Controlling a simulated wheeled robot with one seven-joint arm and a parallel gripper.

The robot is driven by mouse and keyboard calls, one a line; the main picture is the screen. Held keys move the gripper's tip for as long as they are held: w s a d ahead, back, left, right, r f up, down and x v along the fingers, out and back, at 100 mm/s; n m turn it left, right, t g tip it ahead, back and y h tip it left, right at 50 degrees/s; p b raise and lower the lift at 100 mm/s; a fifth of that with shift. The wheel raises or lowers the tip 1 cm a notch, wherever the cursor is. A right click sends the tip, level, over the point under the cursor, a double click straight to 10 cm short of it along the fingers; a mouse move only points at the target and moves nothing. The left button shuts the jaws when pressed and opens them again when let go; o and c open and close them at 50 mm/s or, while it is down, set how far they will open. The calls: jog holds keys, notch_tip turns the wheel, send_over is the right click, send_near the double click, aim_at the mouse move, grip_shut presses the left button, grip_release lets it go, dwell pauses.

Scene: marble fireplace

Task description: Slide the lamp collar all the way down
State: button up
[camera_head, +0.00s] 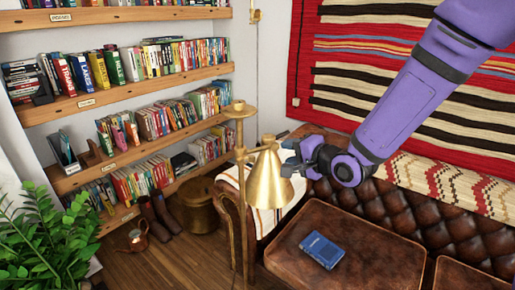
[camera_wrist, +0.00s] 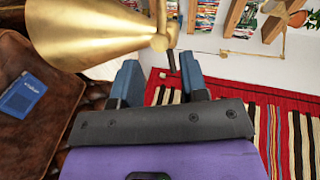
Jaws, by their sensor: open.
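A brass floor lamp (camera_head: 240,215) stands left of my arm in the head view. Its cone-shaped shade (camera_head: 268,182) hangs on a short side arm from the collar (camera_head: 241,154), partway up the pole below the round top. My gripper (camera_head: 297,157) is just right of the shade's top, partly overlapping it. In the wrist view the shade (camera_wrist: 85,30) fills the upper left. My gripper (camera_wrist: 160,66) is open there, with two blue fingers apart. A small dark stem (camera_wrist: 172,40) by the shade's top lies between the fingertips' lines; I cannot tell whether they touch it.
A brown leather sofa (camera_head: 340,245) with a blue book (camera_head: 322,250) stands at right, below the striped wall rug (camera_head: 350,60). Bookshelves (camera_head: 120,82) line the left wall. A plant (camera_head: 45,235), a copper can (camera_head: 138,238) and a brass bin (camera_head: 198,208) stand near the lamp.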

aim_at(263, 149)
jog(key=shift+m+y, duration=0.6)
jog(key=shift+y, duration=0.1)
jog(key=x, duration=0.8)
jog(key=s+a+x, duration=0.1)
jog(key=x, duration=0.3)
jog(key=shift+w+f, duration=0.1)
jog(key=shift+f, duration=0.3)
grip_shut()
